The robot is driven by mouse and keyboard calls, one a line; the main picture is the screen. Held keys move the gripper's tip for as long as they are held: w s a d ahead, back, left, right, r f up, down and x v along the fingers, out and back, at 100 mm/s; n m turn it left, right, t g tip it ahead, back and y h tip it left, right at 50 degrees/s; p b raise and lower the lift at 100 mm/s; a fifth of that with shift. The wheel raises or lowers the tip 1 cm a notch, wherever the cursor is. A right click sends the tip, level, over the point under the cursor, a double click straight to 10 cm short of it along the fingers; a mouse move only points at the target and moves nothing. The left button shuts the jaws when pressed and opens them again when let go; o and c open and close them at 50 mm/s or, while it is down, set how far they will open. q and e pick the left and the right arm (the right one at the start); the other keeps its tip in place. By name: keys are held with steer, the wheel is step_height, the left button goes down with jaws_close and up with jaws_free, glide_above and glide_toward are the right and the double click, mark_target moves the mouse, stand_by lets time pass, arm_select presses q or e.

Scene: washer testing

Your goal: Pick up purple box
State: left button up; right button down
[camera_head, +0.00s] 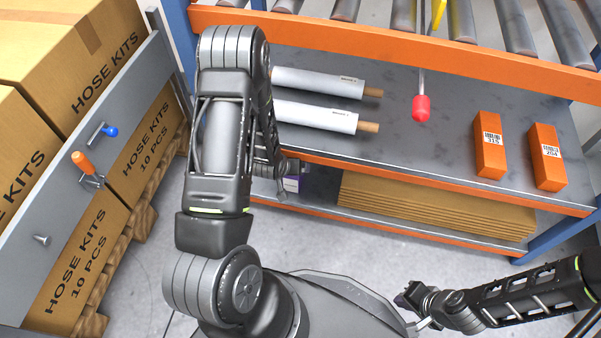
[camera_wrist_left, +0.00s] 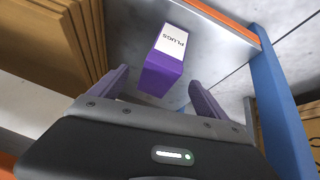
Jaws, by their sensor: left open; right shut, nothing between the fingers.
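The purple box (camera_wrist_left: 163,72), with a white label reading "PLUGS", stands on the grey lower shelf. My left gripper (camera_wrist_left: 158,80) is open, with one finger on each side of the box in the picture; the box appears ahead of the fingers, and I see no contact. In the head view my left gripper is mostly hidden by the arm and the upper shelf. My right gripper (camera_head: 408,298) is shut and empty at the lower right, away from the shelves.
Flat cardboard sheets (camera_head: 430,205) are stacked on the lower shelf beside the box. The upper shelf (camera_head: 385,140) above holds white rolls (camera_head: 315,117) and orange boxes (camera_head: 488,145). A blue post (camera_wrist_left: 278,110) stands at the right in the wrist view. Hose-kit cartons (camera_head: 85,245) stand left.

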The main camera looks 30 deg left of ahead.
arm_select(q)
steer(key=shift+b+x, duration=0.55)
steer(key=shift+x, duration=0.5)
steer(key=shift+w+f, duration=0.1)
steer(key=shift+f, duration=0.1)
steer(key=b+x, duration=0.3)
steer(key=x, duration=0.2)
steer(key=shift+a+f, duration=0.1)
steer(key=shift+f, duration=0.1)
steer(key=shift+r, duration=0.1)
steer(key=shift+c, duration=0.5)
jaws_close()
